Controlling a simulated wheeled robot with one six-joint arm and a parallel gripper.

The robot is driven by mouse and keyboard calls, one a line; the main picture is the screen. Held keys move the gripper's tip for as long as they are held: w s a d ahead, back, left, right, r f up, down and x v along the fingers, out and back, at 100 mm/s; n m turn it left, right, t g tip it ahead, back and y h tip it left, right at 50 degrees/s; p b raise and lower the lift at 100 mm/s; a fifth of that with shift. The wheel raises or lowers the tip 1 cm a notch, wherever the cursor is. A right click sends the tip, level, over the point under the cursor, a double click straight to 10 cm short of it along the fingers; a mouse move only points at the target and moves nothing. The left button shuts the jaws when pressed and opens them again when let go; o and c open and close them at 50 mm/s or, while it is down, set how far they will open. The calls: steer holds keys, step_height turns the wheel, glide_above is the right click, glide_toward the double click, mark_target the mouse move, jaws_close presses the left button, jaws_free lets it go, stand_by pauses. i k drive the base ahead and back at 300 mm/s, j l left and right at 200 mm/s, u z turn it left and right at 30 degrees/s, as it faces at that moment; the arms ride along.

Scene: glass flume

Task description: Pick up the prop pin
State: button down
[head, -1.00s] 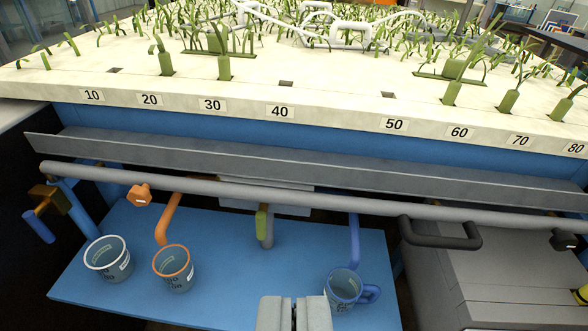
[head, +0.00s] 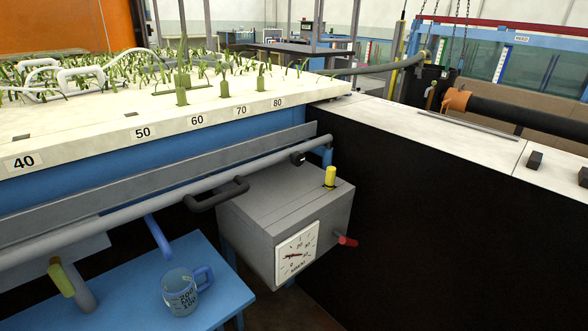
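I cannot tell for sure which thing is the prop pin. A short yellow peg (head: 330,176) stands upright on top of the grey box (head: 262,205), near its right end. A red-ended rod (head: 347,241) sticks out from the right side of the same box. A white dial (head: 297,256) is on the front of the box. My gripper is not in view, so its fingers and anything in them are hidden.
A black wall (head: 420,230) fills the right side.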

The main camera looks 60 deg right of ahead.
mark_target(331, 171)
steer(key=z, duration=1.65)
